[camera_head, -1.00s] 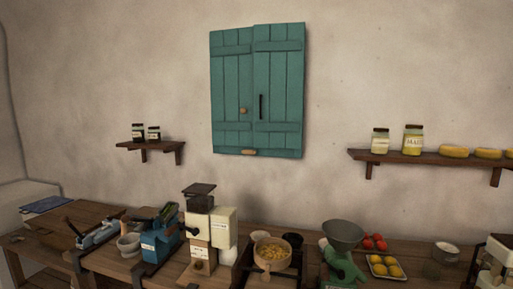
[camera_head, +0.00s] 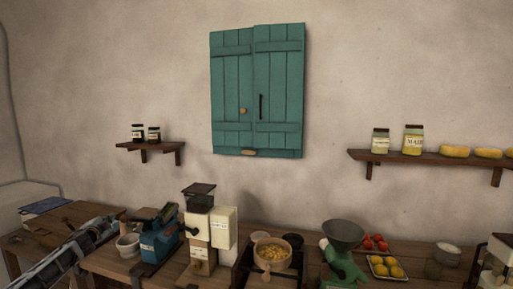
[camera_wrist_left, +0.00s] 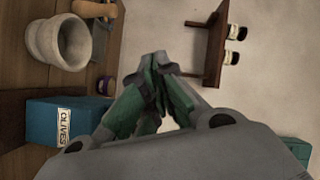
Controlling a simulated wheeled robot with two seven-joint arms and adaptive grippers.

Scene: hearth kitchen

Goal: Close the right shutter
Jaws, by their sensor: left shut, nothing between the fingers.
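The right shutter (camera_head: 280,85) is a teal plank panel with a dark vertical handle (camera_head: 261,106), on the wall at upper middle of the head view. The left shutter (camera_head: 231,85) is beside it, with a small wooden knob (camera_head: 243,111). Their inner edges meet or nearly meet; the right panel's top and bottom edges look slightly offset from the left's. My left gripper (camera_head: 114,220) is low at the left over the counter, well below and left of the shutters. In the left wrist view its fingers (camera_wrist_left: 155,62) are together and empty. My right gripper is not seen.
A small shelf with dark jars (camera_head: 152,146) is left of the shutters; a longer shelf (camera_head: 430,159) is at right. The wall around the shutters is clear.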

